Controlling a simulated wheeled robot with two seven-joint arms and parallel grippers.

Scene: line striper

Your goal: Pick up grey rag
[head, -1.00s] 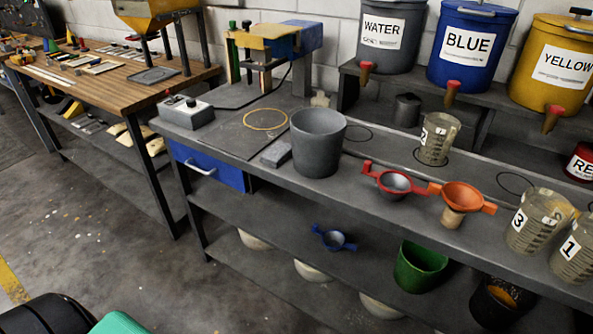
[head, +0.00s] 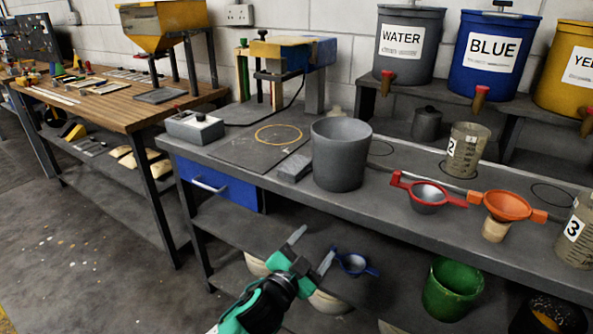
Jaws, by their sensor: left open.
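A small grey folded piece, which looks like the grey rag (head: 294,167), lies on the grey workbench (head: 225,154) just left of a large grey bucket (head: 341,155). It is in the head view, near the bench's front edge. My left gripper (head: 313,247) is open and empty. It shows in front of the bench, below the rag in the picture, with its fingers pointing up toward the bench. The gripper is apart from the rag. My right gripper is not in view.
A control box (head: 194,127) stands left on the bench. A red strainer (head: 428,194) and an orange funnel (head: 506,205) are to the right of the bucket. A blue drawer (head: 217,186) hangs under the bench. Lower shelves hold a blue strainer (head: 354,264) and a green bucket (head: 452,289).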

